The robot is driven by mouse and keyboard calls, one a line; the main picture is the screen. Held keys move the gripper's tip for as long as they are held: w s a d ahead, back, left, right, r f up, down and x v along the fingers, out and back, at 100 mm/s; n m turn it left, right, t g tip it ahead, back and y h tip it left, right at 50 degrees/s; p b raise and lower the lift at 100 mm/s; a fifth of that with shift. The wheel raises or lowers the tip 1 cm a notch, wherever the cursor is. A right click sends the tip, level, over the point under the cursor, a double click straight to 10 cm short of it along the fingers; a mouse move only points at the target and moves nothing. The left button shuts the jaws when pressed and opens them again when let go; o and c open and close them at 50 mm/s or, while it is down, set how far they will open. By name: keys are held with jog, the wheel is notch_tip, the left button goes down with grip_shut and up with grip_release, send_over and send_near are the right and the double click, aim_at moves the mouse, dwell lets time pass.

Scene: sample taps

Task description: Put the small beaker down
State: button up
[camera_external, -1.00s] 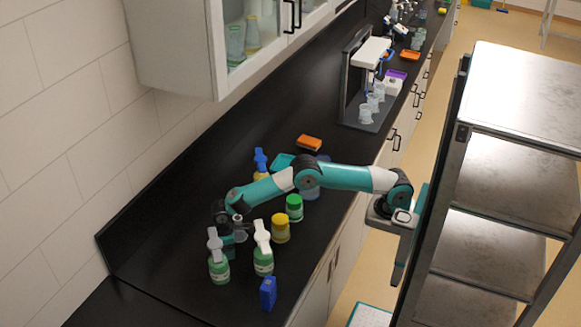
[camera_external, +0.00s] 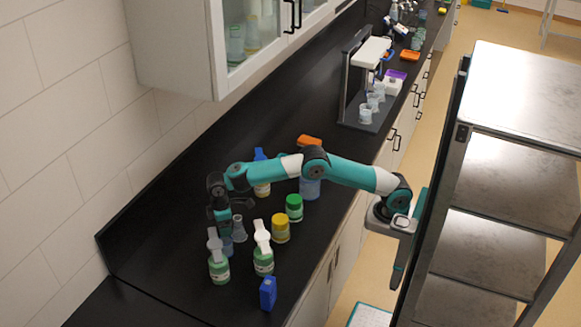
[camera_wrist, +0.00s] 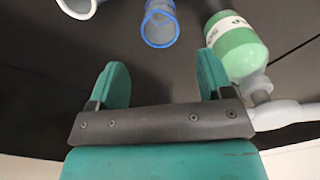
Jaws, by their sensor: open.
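The small beaker (camera_wrist: 160,25) is clear with a blue rim and stands on the black bench. In the external view the beaker (camera_external: 227,246) is partly hidden just under my gripper (camera_external: 222,222). In the wrist view my gripper (camera_wrist: 162,72) has its teal fingers spread with nothing between them. The beaker is ahead of the fingertips and apart from them.
A clear flask (camera_external: 239,230) stands close beside the beaker. White-topped green bottles (camera_external: 219,268) (camera_external: 263,262) stand in front. Yellow-lidded (camera_external: 281,229) and green-lidded jars (camera_external: 294,208) and a blue box (camera_external: 268,293) are to the right. The bench is clear toward the wall.

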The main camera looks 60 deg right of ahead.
jog(key=s+d+r+y, duration=0.2)
jog(key=s+d+r, duration=0.75)
jog(key=d, duration=0.35)
jog(key=s+d+f+m+y, duration=0.1)
jog(key=s+d, duration=0.3)
jog(key=s, duration=0.7)
jog(key=s+d+f+m+y, duration=0.1)
jog(key=s+d, duration=0.3)
jog(key=s, duration=0.8)
jog(key=shift+s+d+f, duration=0.15)
jog(key=shift+s+f, duration=0.1)
jog(key=shift+f, duration=0.15)
